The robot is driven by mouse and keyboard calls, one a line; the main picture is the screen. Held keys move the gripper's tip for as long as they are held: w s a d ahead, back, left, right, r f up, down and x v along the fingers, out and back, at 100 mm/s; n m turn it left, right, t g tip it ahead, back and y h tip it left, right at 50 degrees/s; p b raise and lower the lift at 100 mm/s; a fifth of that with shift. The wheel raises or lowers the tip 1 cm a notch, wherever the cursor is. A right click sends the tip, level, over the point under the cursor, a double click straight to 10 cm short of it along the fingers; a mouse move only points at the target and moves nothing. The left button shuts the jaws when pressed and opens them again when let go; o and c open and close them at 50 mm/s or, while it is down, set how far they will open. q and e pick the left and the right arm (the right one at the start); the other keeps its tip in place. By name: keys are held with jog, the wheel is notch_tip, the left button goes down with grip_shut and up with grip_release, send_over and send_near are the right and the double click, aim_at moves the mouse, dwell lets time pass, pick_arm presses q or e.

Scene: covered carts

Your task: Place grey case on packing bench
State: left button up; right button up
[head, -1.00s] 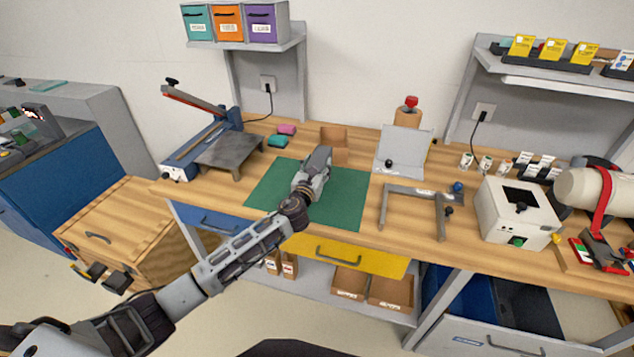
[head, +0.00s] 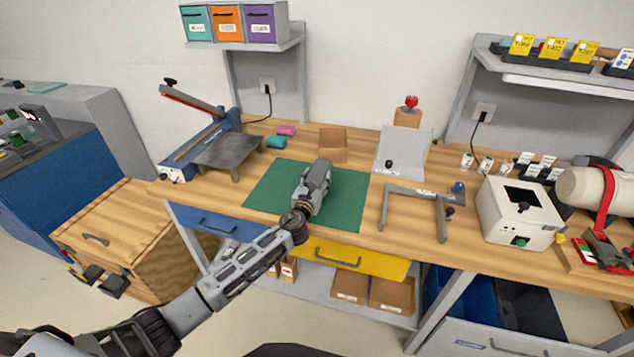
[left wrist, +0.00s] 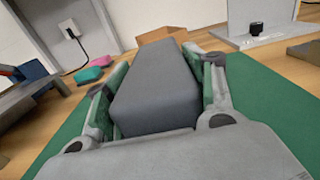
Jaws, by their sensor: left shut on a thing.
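The grey case (left wrist: 155,88) lies between the two fingers of my left gripper (left wrist: 158,90), which is shut on it, in the left wrist view. In the head view the left gripper (head: 318,178) is over the green mat (head: 268,190) on the packing bench (head: 225,185); the gripper mostly hides the case there. The case is low over the mat or on it; I cannot tell which. My right gripper is not in view.
An open cardboard box (head: 333,145) stands behind the mat. A sealer (head: 205,135) is to the left, a grey upright plate (head: 403,152) and a grey frame (head: 420,195) to the right. A white machine (head: 518,212) stands further right. The mat around the gripper is clear.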

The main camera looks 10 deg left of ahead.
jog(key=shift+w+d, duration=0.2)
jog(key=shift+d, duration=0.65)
pick_arm(q)
jog(key=shift+f, duration=0.15)
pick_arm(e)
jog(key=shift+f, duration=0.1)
pick_arm(q)
jog(key=o, duration=1.1)
jog(key=shift+o, duration=1.4)
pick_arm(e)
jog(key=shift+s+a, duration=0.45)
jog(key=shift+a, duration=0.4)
pick_arm(q)
jog(key=shift+s, duration=0.15)
